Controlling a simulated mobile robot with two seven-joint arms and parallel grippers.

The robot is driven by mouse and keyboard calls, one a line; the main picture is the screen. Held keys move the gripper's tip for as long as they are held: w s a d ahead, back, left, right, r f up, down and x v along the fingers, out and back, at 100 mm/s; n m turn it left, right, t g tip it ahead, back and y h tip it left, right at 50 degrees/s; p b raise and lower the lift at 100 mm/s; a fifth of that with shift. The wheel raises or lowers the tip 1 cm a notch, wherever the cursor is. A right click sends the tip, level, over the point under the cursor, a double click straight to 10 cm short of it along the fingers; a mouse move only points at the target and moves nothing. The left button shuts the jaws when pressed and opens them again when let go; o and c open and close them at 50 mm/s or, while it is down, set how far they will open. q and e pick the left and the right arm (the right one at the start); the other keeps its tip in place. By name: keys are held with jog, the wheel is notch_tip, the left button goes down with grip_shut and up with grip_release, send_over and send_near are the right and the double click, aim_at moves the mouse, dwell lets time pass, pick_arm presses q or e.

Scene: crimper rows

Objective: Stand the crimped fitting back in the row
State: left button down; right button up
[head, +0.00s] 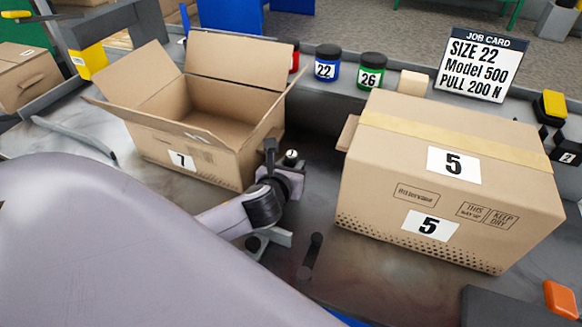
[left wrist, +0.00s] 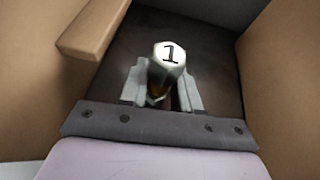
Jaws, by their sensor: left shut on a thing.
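My left gripper (head: 290,168) is between the open box and the closed box in the head view. It is shut on a metal fitting (head: 291,156), whose pale top carries a number. In the left wrist view the fitting (left wrist: 170,55) shows a white top marked 1, and the two grey fingers of my left gripper (left wrist: 162,88) stand on either side of its body. The fitting's lower end is hidden. I cannot tell whether it touches the surface below. No row of fittings can be made out. My right gripper is not in view.
An open carton marked 7 (head: 180,158) stands left of the gripper, and a closed carton marked 5 (head: 490,205) stands right. A dark lever (head: 312,250) is in front. The gap between cartons is narrow.

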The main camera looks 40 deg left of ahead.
pick_arm(q)
jog(key=shift+f, duration=0.15)
jog(key=c, duration=0.8)
grip_release()
